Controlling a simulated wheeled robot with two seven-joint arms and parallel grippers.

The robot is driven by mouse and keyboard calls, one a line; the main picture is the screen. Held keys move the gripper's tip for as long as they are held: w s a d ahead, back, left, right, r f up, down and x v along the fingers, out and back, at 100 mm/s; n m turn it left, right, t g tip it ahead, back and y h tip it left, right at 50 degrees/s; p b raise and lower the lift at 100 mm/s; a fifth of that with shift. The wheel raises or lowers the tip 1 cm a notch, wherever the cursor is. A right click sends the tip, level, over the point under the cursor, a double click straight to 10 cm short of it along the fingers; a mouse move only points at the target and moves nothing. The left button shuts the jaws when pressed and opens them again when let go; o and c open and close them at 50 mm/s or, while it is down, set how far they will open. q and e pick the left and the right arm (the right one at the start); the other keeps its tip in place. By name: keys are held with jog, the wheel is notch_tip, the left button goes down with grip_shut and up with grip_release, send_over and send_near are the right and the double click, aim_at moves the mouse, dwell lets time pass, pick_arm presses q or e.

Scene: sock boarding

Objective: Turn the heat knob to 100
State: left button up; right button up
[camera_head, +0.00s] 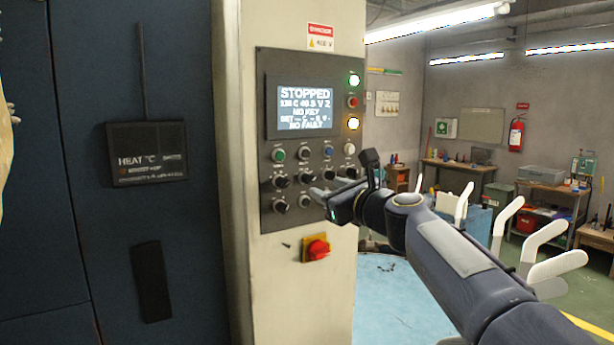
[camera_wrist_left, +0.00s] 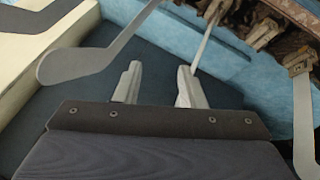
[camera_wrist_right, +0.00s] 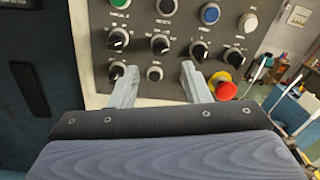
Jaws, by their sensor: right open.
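The control panel (camera_head: 268,160) has rows of black knobs; I cannot read which label marks the heat knob. My right gripper (camera_head: 318,190) is open in front of the lower knobs. In the right wrist view my right gripper (camera_wrist_right: 160,67) has its fingertips on either side of a small lower knob (camera_wrist_right: 154,73); whether they touch it I cannot tell. My left gripper (camera_wrist_left: 158,80) is open and empty.
A red emergency button (camera_head: 317,249) on a yellow plate is below the panel, close to my right finger in the right wrist view (camera_wrist_right: 227,91). A HEAT °C plate (camera_head: 147,153) is on the dark door. Pale flat boards (camera_wrist_left: 85,62) stand around my left gripper.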

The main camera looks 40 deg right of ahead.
aim_at(312, 182)
jog(key=w, duration=0.2)
jog(key=w+p, duration=0.1)
jog(key=w, duration=0.1)
jog(key=w+d+p, duration=0.1)
jog(key=w, duration=0.1)
jog(key=shift+w+d, duration=0.1)
jog(key=shift+w, duration=0.15)
grip_shut()
